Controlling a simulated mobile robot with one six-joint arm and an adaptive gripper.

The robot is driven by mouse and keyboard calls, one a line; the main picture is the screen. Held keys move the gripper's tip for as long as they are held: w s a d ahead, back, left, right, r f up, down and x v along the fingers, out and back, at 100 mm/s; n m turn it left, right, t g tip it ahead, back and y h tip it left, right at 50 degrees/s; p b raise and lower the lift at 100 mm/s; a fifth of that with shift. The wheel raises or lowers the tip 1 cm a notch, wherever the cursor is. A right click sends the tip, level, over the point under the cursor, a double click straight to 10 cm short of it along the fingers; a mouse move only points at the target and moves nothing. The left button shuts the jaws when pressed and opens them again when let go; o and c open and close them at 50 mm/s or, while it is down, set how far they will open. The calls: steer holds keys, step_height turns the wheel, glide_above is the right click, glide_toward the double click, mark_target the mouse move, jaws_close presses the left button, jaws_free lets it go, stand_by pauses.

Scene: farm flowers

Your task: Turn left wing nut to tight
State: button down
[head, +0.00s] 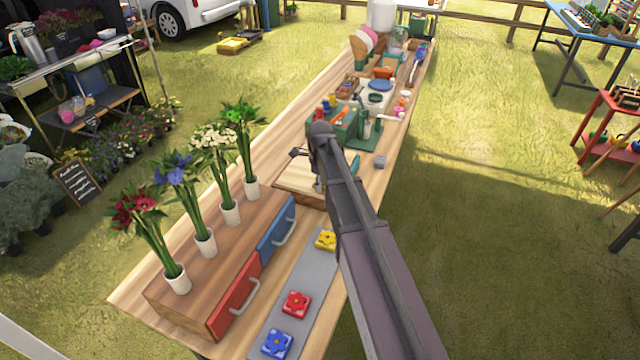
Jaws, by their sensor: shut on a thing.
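A pale wooden board with a thicker base, like a press (290,184), lies on the table just beyond the blue drawer. My arm reaches over it from the lower right, and its wrist hangs above the board. My gripper (318,182) is low at the board, small and partly covered by my arm. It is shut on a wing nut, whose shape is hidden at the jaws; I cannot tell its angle. A small dark part (297,153) sticks out left of my wrist at the board's far edge, too small to make out clearly.
Several flower vases (205,243) stand on the drawer box, with red (236,298) and blue (276,232) fronts. A grey strip (318,268) holds red, blue and yellow flower blocks. Beyond the board, a green box (343,125) and crowded items fill the table.

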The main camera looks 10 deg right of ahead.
steer(key=shift+w, duration=0.15)
steer(key=shift+c, duration=2.3)
jaws_free()
steer(key=shift+n, duration=0.4)
